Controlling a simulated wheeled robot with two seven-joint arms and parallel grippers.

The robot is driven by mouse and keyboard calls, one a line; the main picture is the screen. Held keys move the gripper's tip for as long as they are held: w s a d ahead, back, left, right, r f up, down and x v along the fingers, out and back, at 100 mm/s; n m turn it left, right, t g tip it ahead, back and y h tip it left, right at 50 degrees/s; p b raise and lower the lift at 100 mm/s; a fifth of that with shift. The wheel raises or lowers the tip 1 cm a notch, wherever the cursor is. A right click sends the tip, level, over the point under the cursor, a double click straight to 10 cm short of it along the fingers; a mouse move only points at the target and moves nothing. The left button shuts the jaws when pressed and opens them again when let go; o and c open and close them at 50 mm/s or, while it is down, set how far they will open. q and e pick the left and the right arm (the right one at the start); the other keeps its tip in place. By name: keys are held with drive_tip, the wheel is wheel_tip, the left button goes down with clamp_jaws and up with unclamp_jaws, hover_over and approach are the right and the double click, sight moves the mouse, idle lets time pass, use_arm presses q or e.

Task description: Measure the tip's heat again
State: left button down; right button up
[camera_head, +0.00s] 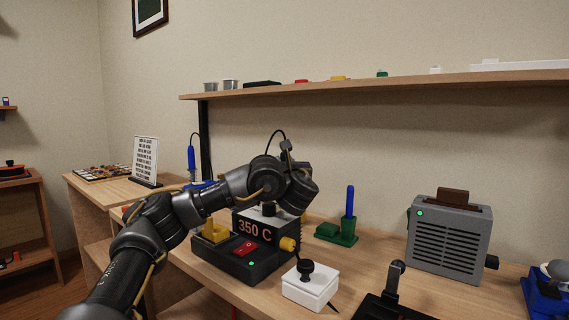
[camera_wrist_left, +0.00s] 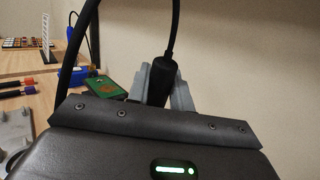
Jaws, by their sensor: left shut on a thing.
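My left gripper (camera_head: 287,156) is above the back right of a black soldering station (camera_head: 221,263). The station's display (camera_head: 255,228) reads 350 C, and a green light glows on its front. In the left wrist view the grey fingers (camera_wrist_left: 164,88) are shut on a black handle (camera_wrist_left: 161,72) with a cable rising from its end. The handle's lower part and any tip are hidden. A white box (camera_head: 306,290) with a black knob stands in front of the station; I cannot tell whether it is a heat meter. My right gripper is not in view.
A green holder with a blue stick (camera_head: 349,204) stands behind the station to the right. A grey toaster-like box (camera_head: 449,240) stands further right. A black lever device (camera_head: 393,280) is at the front edge. A shelf (camera_head: 370,87) runs along the wall above.

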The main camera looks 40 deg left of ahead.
use_arm(q)
drive_tip(key=shift+s+d, duration=0.1)
drive_tip(key=shift+f+b, duration=0.6)
drive_tip(key=shift+b, duration=0.05)
idle(0.4)
idle(0.7)
idle(2.1)
drive_tip(key=shift+r+p, duration=2)
drive_tip(key=shift+r, duration=1.55)
